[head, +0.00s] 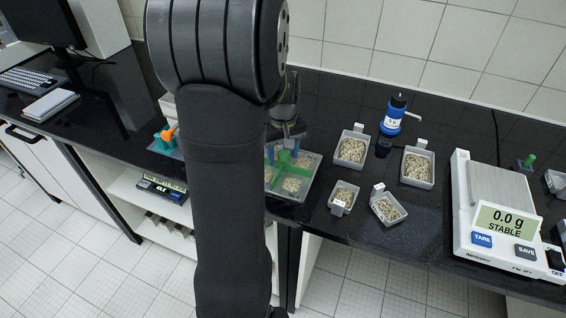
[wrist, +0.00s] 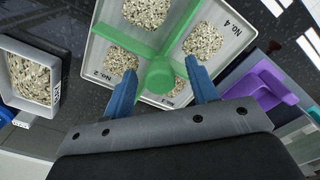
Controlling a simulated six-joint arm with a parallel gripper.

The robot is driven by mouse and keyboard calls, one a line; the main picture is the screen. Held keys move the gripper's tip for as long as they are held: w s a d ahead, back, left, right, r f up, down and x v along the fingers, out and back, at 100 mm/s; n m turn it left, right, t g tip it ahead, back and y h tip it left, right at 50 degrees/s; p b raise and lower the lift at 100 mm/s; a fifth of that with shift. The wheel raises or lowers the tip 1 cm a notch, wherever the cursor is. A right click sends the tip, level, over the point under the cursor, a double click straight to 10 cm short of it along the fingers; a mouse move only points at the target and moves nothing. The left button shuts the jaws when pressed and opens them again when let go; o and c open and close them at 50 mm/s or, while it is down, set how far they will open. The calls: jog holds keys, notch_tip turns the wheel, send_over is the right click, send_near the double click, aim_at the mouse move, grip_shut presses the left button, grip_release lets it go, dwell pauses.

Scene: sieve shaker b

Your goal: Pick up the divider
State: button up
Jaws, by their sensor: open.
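The green cross-shaped divider (head: 284,157) stands in a grey square tray (head: 309,184) with small heaps of grain between its arms. In the wrist view the divider (wrist: 158,76) has a raised round hub in the middle, and the tray (wrist: 92,64) shows number labels beside its heaps. My gripper (wrist: 160,67) is open, with one blue finger on each side of the hub. A gap shows between each finger and the hub, and I cannot tell how high the fingertips are above the tray. In the head view my arm hides the tray's left part.
Several small grain boxes (head: 352,149) stand right of the tray, with a blue bottle (head: 392,117) behind them. A scale (head: 497,200) reading 0.0 g is further right. A purple object (wrist: 268,88) lies beside the tray in the wrist view.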

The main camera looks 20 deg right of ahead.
grip_shut()
jog(key=shift+r, duration=0.15)
